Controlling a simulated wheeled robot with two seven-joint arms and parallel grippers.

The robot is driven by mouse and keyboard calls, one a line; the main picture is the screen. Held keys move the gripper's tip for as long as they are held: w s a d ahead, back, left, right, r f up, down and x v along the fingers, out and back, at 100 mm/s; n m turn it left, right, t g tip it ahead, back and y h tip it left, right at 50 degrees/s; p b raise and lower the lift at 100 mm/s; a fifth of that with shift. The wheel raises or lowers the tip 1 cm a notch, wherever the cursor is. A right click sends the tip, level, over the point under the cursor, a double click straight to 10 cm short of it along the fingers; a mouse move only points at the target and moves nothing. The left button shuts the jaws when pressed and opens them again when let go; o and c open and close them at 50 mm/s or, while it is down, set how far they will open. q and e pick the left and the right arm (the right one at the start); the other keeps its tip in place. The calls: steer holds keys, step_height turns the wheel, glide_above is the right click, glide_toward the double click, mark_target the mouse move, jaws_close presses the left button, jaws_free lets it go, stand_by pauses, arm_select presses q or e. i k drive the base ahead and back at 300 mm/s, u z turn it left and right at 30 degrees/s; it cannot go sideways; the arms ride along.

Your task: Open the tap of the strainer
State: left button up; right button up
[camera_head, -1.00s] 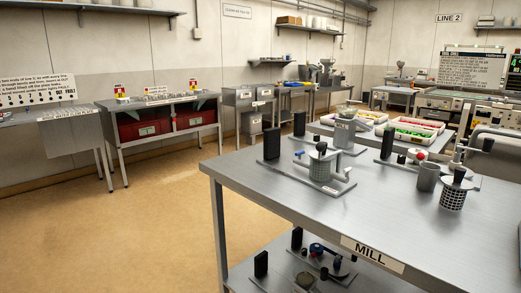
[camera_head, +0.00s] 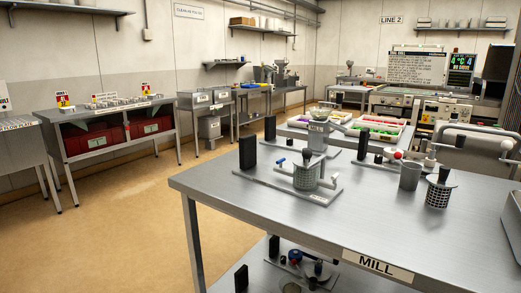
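On the steel table marked MILL (camera_head: 230,185), a grey mesh cylinder (camera_head: 307,176) stands on a flat plate with a black upright block (camera_head: 247,152) at its left end. A small blue-tipped lever (camera_head: 280,162) sticks out on its left side. Farther right are a second mesh basket (camera_head: 438,194) with a dark knob on top, a plain grey cup (camera_head: 410,176) and a red knob (camera_head: 398,154). I cannot tell which mesh part is the strainer, or whether its tap is open. Neither of my grippers is in view.
A grey hopper-like device (camera_head: 319,135) stands behind, near trays of coloured items (camera_head: 378,134). The lower shelf holds more parts (camera_head: 315,268). A grey box edge (camera_head: 513,215) shows at the right. Open floor (camera_head: 120,225) lies left of the table.

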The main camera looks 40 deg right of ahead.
mark_target(279, 162)
steer(key=i, duration=0.6)
steer(key=z, duration=0.75)
